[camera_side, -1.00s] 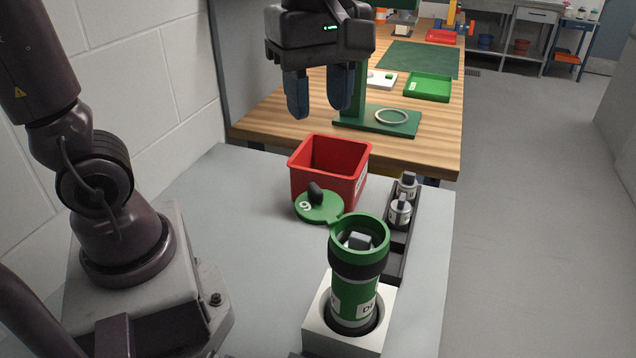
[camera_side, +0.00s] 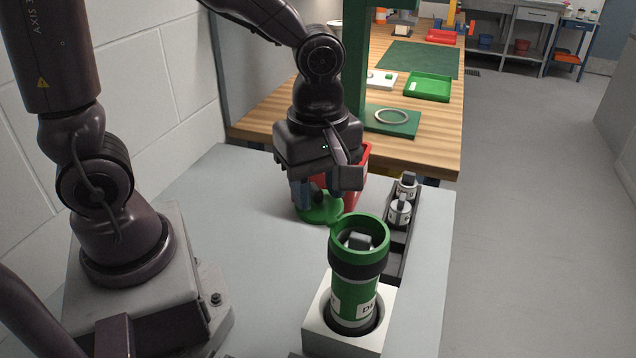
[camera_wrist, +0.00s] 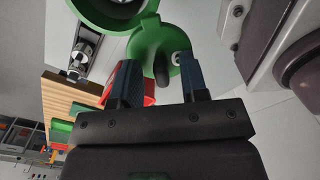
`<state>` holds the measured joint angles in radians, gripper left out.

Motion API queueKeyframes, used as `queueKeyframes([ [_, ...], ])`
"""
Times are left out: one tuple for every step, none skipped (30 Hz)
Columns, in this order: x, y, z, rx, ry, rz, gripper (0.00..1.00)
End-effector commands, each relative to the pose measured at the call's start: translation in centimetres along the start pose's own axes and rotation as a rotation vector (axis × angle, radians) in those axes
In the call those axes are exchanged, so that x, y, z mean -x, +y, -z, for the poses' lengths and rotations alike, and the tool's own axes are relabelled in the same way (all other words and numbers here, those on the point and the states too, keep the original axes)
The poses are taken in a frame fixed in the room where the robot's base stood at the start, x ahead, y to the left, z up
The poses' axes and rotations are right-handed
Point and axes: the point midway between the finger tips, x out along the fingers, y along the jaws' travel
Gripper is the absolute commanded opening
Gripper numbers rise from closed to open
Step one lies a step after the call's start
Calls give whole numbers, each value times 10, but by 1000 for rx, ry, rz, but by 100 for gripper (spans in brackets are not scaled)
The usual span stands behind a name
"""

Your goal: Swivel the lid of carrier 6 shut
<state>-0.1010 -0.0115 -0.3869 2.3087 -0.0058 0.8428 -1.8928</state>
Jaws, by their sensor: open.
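The green carrier (camera_side: 352,290) stands upright in a white square holder (camera_side: 318,325). Its open mouth shows a light grey item (camera_side: 358,241) inside. The green lid (camera_side: 322,212) is swung out to the side of the mouth, away from the opening. In the wrist view the lid (camera_wrist: 148,42) has a dark knob (camera_wrist: 160,68) and a partly hidden number label. My gripper (camera_side: 318,197) is at the lid from above, with its blue fingers apart. In the wrist view my gripper (camera_wrist: 158,78) has one finger on either side of the knob, which is not clasped.
A red bin (camera_side: 357,165) stands right behind my gripper, partly hidden. A dark rack (camera_side: 397,245) with small grey-and-white canisters (camera_side: 400,211) is to the right. The grey table is clear on the left.

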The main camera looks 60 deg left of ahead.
Motion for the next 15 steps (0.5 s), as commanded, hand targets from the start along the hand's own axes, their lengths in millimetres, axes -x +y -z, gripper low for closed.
queueKeyframes([
  [0, 0, 0, 0, 0, 0, 40],
  [0, 0, 0, 0, 0, 0, 40],
  [0, 0, 0, 0, 0, 0, 40],
  [0, 0, 0, 0, 0, 0, 34],
  [0, 0, 0, 0, 0, 0, 27],
  [0, 0, 0, -1, 0, 0, 17],
  [0, 0, 0, -1, 0, 0, 11],
  [0, 0, 0, -1, 0, 0, 4],
  [0, 0, 0, -1, 0, 0, 0],
  [0, 0, 0, -1, 0, 0, 0],
  [0, 0, 0, -1, 0, 0, 0],
  [0, 0, 0, -1, 0, 0, 0],
  [0, 0, 0, -2, 0, 0, 0],
  [0, 0, 0, -3, 0, 0, 0],
  [1, 0, 0, -6, 0, 0, 0],
])
